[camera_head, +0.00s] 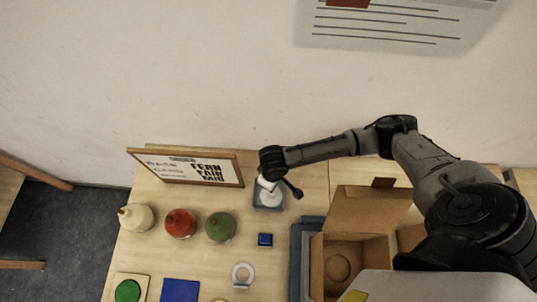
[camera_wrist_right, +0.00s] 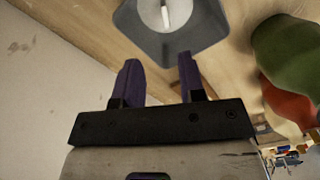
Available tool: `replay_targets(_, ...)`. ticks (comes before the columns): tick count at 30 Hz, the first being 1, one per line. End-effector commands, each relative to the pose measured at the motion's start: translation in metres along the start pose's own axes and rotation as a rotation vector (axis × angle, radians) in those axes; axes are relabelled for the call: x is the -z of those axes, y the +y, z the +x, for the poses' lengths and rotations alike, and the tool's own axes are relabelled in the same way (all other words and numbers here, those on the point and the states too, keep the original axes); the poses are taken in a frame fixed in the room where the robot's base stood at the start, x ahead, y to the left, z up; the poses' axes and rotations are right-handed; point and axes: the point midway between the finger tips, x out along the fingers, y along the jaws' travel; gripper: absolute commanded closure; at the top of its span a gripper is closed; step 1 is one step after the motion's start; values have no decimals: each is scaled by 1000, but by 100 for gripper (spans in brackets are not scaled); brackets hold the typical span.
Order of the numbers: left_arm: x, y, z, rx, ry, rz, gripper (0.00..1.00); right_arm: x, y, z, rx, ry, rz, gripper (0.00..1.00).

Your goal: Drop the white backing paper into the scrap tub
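The grey scrap tub (camera_head: 260,208) stands on the table right of the framed sign, and it shows at the top of the right wrist view (camera_wrist_right: 207,32). A pale round piece (camera_wrist_right: 150,14) with a narrow bright white strip across it lies inside the tub; I cannot tell which of these is the backing paper. My right gripper (camera_wrist_right: 158,62) is above and beside the tub with its two purple fingers apart and nothing between them. In the head view it (camera_head: 281,184) partly covers the tub's far edge. My left gripper is not in view.
The framed sign (camera_head: 190,167) stands left of the tub. Cream (camera_head: 136,218), red (camera_head: 180,223) and green (camera_head: 220,227) rounded objects stand in front of it. A small blue block (camera_head: 265,240) and a white ring (camera_head: 243,274) lie nearer. An open cardboard box (camera_head: 372,208) is at right.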

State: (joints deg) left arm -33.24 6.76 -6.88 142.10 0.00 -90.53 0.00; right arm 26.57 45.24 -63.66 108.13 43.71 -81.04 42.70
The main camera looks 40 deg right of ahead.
Motion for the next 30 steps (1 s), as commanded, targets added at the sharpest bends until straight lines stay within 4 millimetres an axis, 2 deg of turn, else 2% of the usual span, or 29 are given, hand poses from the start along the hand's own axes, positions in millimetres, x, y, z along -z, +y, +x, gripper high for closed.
replay_targets(5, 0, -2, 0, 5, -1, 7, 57, 1, 0, -17, 1, 3, 0, 63)
replay_targets(15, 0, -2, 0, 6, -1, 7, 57, 1, 0, -84, 0, 5, -1, 63)
replay_targets(21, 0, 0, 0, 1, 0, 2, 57, 1, 0, -115, -1, 4, 0, 63)
replay_targets(30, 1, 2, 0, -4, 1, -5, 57, 0, 0, -136, 0, 2, 0, 63)
